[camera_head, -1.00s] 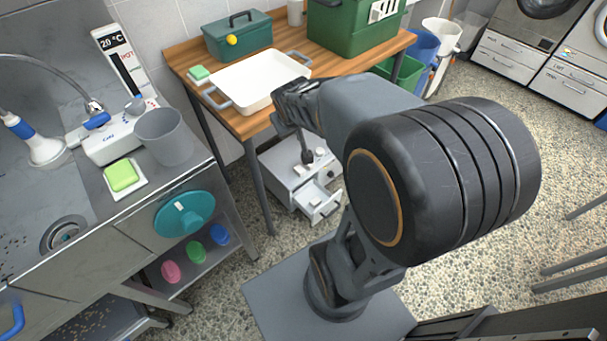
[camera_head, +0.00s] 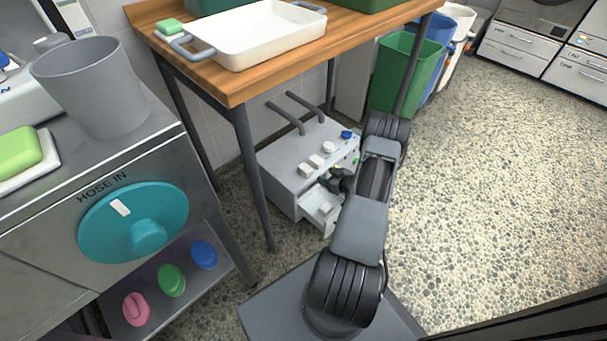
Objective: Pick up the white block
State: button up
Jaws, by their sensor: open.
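A small grey-white cabinet stands on the floor under the wooden table, with its drawer (camera_head: 319,222) pulled open at the front. A small white block (camera_head: 325,208) lies inside the open drawer. More small whitish pieces (camera_head: 305,169) sit on the cabinet top (camera_head: 283,158), with a blue knob-like piece (camera_head: 346,135) near its right edge. My gripper (camera_head: 341,183) is small and dark in this view, low beside the cabinet front, just above and right of the open drawer. It is open and seems to hold nothing; its fingertips are hard to make out.
The wooden table (camera_head: 236,88) with a white tray (camera_head: 262,45) overhangs the cabinet. A table leg (camera_head: 254,180) stands close to its left. Two dark bars (camera_head: 287,118) rise at its back. Green bin (camera_head: 407,75) stands behind; the pebbled floor (camera_head: 490,190) at right is clear.

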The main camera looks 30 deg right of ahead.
aim_at(307, 169)
jog(key=b+x, duration=0.1)
jog(key=x, duration=0.4)
jog(key=b+x, duration=0.1)
jog(key=x, duration=0.1)
jog(key=shift+w+a+f+b, duration=0.25)
jog(key=shift+f+b, duration=0.1)
jog(key=shift+f, duration=0.1)
jog(key=shift+b+x, duration=1.55)
jog(key=shift+x, duration=1.4)
jog(key=shift+r, duration=0.2)
jog(key=c, duration=1.1)
